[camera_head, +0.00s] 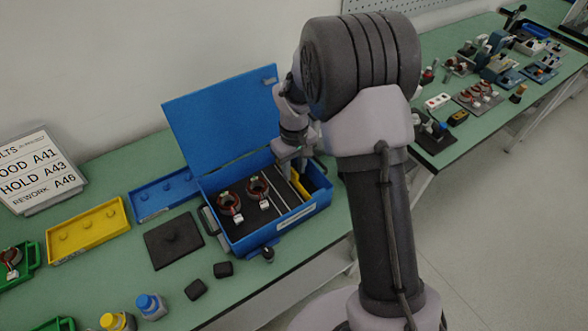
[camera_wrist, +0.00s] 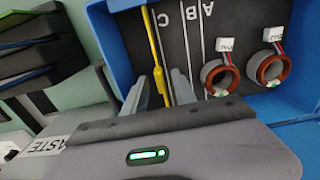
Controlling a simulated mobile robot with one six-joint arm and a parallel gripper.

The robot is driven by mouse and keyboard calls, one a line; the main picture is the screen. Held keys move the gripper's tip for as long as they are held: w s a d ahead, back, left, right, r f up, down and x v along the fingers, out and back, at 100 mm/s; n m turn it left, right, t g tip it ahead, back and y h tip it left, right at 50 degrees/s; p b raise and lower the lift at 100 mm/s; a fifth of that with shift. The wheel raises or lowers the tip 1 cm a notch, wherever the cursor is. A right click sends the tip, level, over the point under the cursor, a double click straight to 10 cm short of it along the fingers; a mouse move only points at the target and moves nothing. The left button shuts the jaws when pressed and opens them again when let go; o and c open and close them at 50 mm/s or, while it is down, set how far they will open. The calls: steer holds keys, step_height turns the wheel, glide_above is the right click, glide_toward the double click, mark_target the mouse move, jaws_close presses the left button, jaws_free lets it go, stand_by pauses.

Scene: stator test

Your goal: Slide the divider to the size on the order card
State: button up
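The yellow divider (camera_head: 299,186) stands in the open blue box (camera_head: 262,239), towards its right side. In the wrist view the divider (camera_wrist: 157,52) is a thin yellow strip left of the letter C. Pale slot lines lie to its right, with the letters A and B beyond. My gripper (camera_wrist: 160,78) is open, with one finger on each side of the divider and visible gaps. I cannot tell its height over the box. In the head view my arm partly hides the gripper and the box's right end. I cannot make out an order card.
Two copper-wound stators (camera_head: 229,203) (camera_head: 257,188) sit in the box's left part. The raised blue lid (camera_head: 222,120) stands behind. Yellow (camera_head: 88,229) and blue trays (camera_head: 163,194), a black pad (camera_head: 173,240) and a lettered sign (camera_head: 38,170) are to the left.

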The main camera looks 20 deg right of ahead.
jaws_close()
stand_by(1.3)
